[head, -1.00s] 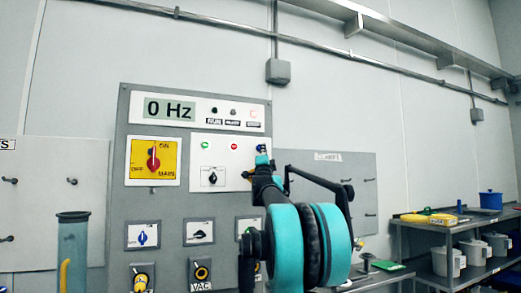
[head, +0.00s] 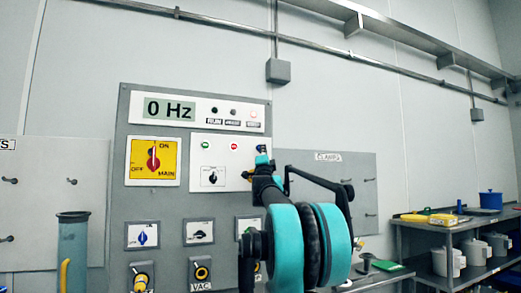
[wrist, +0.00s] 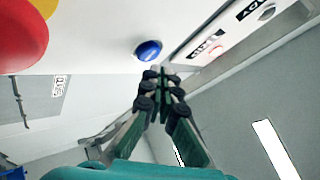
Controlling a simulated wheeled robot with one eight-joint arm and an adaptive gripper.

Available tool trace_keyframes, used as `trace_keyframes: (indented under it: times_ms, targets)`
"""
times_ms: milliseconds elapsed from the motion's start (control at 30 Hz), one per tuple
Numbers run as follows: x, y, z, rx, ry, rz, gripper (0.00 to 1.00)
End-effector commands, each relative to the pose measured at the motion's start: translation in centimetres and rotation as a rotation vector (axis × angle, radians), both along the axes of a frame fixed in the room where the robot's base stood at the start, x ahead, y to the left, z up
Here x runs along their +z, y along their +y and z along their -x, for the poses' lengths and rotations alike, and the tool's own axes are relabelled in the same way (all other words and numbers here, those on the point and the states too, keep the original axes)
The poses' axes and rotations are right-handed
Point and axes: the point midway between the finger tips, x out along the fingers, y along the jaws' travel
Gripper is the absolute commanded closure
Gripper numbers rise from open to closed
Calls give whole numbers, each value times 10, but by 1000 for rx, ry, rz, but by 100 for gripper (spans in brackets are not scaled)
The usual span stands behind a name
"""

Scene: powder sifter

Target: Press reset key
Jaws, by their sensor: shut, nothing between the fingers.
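A blue round button (wrist: 149,50), likely the reset key, sits on the white control panel. In the head view the blue button (head: 262,149) shows small at the panel's upper right corner, just above my gripper's tip. My gripper (wrist: 160,73) is shut and empty, its fingertips close together and pointing at the panel. In the wrist view the tips appear just below and right of the button, with a small gap in the picture. I cannot tell their distance from the panel surface. In the head view my gripper (head: 262,160) is partly hidden by my arm.
A large red knob with yellow (wrist: 20,35) is at the wrist view's upper left. The grey cabinet (head: 120,200) carries a 0 Hz display (head: 169,109), a yellow main switch (head: 153,161) and several knobs. A clear tube (head: 72,250) stands left; a shelf (head: 440,235) is at right.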

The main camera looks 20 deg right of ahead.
Motion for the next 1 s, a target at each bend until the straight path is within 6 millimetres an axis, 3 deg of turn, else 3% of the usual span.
trace_keyframes:
  times_ms: [1000]
  targets:
    - [0, 0, -9, 0, 0, 0, 100]
